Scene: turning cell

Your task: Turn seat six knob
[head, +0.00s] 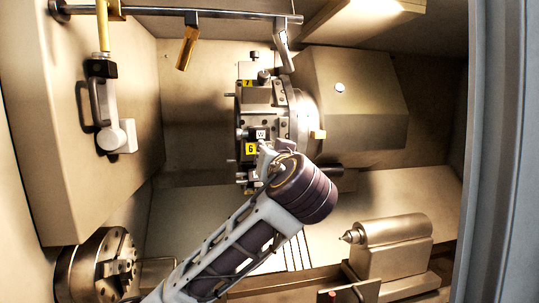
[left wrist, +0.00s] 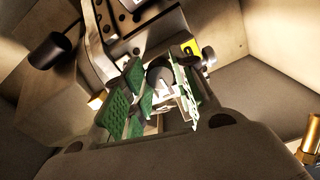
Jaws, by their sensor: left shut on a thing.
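The tool turret (head: 262,110) stands at the back centre of the machine, with yellow number plates 7 (head: 247,84) and 6 (head: 250,148) on its left side. My left gripper (head: 266,154) reaches up from below to the turret, just right of plate 6. In the left wrist view its green-padded fingers (left wrist: 158,92) stand on both sides of a dark round knob (left wrist: 159,76), and it is shut on it. In the head view the gripper hides this knob. A yellow plate (left wrist: 208,52) shows beside the fingers, its number unreadable. My right gripper is out of view.
A chuck (head: 100,266) is at the lower left and a pointed tailstock (head: 392,248) at the lower right. A rail (head: 190,14) with hanging parts crosses the top. A grey upright edge (head: 501,150) bounds the opening on the right.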

